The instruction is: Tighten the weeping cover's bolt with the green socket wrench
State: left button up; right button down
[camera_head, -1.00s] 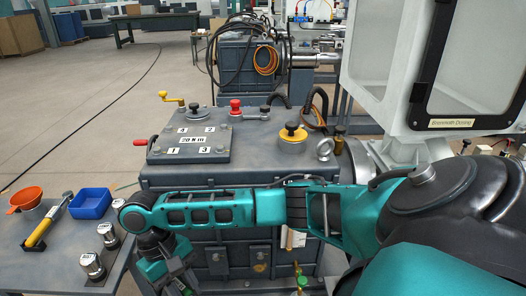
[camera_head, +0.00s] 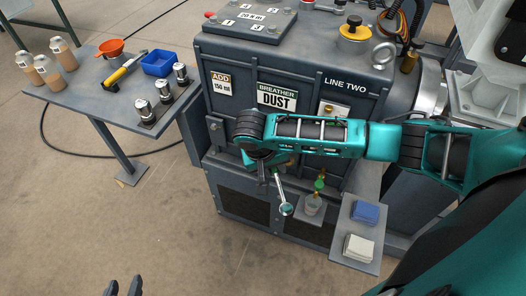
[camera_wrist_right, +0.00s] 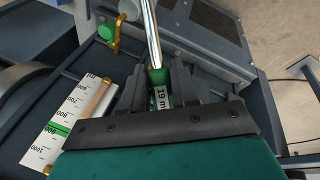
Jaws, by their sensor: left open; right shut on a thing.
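The socket wrench (camera_head: 279,188) has a shiny shaft, and its green handle, marked "19 m", shows in the right wrist view (camera_wrist_right: 160,88). My right gripper (camera_head: 264,180) is shut on this handle, in front of the lower part of the machine's front; in the wrist view its dark jaws (camera_wrist_right: 162,98) press on both sides. The shaft's far end appears free of any bolt in the head view. The numbered top cover (camera_head: 249,20) has bolts at its corners. I cannot tell which cover weeps. My left gripper (camera_head: 124,288) is open and empty at the bottom edge, only its fingertips showing.
The side table (camera_head: 85,92) holds bottles, an orange funnel (camera_head: 111,46), a yellow-handled tool (camera_head: 119,73), a blue bin (camera_head: 158,65) and metal cylinders (camera_head: 163,90). A green-topped valve (camera_head: 320,184) and a shelf with blue (camera_head: 365,212) and white cloths (camera_head: 358,247) are near the wrench. The left floor is open.

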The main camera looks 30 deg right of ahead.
jog(key=w+m+t+h, duration=0.1)
jog(key=h, duration=0.1)
jog(key=w+f+m+t+h+b, duration=0.1)
jog(key=w+t+h, duration=0.1)
jog(key=h, duration=0.1)
jog(key=shift+d+f, duration=0.2)
jog(key=w+d+r+t+h+b, duration=0.1)
jog(key=w+d+t+h+b, duration=0.1)
jog(key=w, duration=0.3)
jog(key=shift+w+d+r+t+h, duration=0.3)
jog(key=shift+w+t+h, duration=0.15)
jog(key=shift+h, duration=0.35)
jog(key=shift+a+r, duration=0.1)
dwell(0.3)
jog(key=shift+w+d+b, duration=0.4)
jog(key=shift+w+d, duration=0.35)
jog(key=shift+d, duration=0.2)
